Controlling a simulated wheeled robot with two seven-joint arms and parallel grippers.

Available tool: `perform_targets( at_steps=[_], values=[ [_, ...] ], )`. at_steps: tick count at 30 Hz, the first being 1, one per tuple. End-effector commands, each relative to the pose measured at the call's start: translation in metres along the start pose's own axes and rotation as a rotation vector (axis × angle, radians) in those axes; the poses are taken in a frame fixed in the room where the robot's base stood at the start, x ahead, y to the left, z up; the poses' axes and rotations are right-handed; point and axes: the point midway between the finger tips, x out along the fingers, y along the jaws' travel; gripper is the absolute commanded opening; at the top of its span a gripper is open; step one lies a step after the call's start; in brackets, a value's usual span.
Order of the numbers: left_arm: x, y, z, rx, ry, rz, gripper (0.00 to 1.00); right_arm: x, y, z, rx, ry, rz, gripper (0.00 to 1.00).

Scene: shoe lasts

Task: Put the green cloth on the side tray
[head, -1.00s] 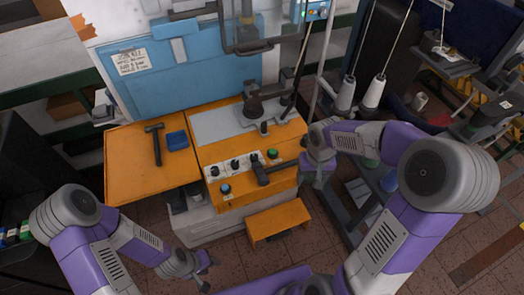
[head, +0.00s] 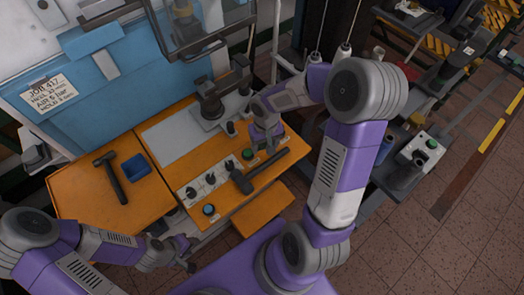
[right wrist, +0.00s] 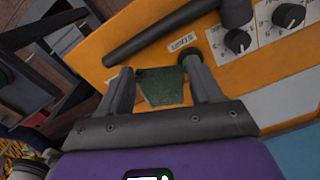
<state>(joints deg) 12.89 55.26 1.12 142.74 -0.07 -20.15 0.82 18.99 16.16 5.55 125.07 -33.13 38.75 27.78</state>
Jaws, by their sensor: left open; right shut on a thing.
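The green cloth (right wrist: 163,88) shows in the right wrist view between the fingers of my right gripper (right wrist: 160,84), which is shut on it. In the head view this gripper (head: 268,148) is over the right part of the orange machine table; the cloth cannot be made out there. The orange side tray (head: 80,192) is at the left of the machine, with a black hammer (head: 112,178) and a blue box (head: 137,167) on it. My left gripper (head: 186,254) is open and empty, low in front of the machine.
A dark metal post (head: 209,103) stands behind. An orange step (head: 262,208) is in front. The tray's front part is bare.

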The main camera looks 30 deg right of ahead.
Motion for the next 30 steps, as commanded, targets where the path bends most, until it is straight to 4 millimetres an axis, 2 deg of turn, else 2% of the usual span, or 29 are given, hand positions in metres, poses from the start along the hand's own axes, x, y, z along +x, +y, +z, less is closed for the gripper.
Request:
perform_targets(
  at_steps=[9, 21, 22, 26, 27, 30],
  values=[
    [0.008, -0.003, -0.001, 0.000, 0.001, 0.000, 0.43, 0.038, 0.001, 0.001, 0.001, -0.003, 0.000, 0.31],
    [0.012, -0.004, -0.001, 0.000, 0.001, 0.000, 0.43, 0.043, 0.001, 0.000, 0.000, 0.001, 0.000, 0.31],
    [0.012, -0.004, -0.001, 0.000, 0.001, 0.000, 0.43, 0.042, 0.001, 0.000, 0.001, 0.001, 0.000, 0.68],
    [0.011, -0.004, -0.001, 0.000, 0.001, 0.000, 0.43, 0.041, 0.001, 0.000, 0.000, 0.001, 0.000, 0.88],
    [0.011, -0.004, -0.001, 0.000, 0.001, 0.000, 0.43, 0.041, 0.001, 0.000, 0.000, 0.001, 0.000, 0.91],
    [0.011, -0.004, -0.001, 0.000, 0.001, 0.000, 0.43, 0.041, 0.001, 0.000, 0.000, 0.001, 0.000, 0.91]
  ],
)
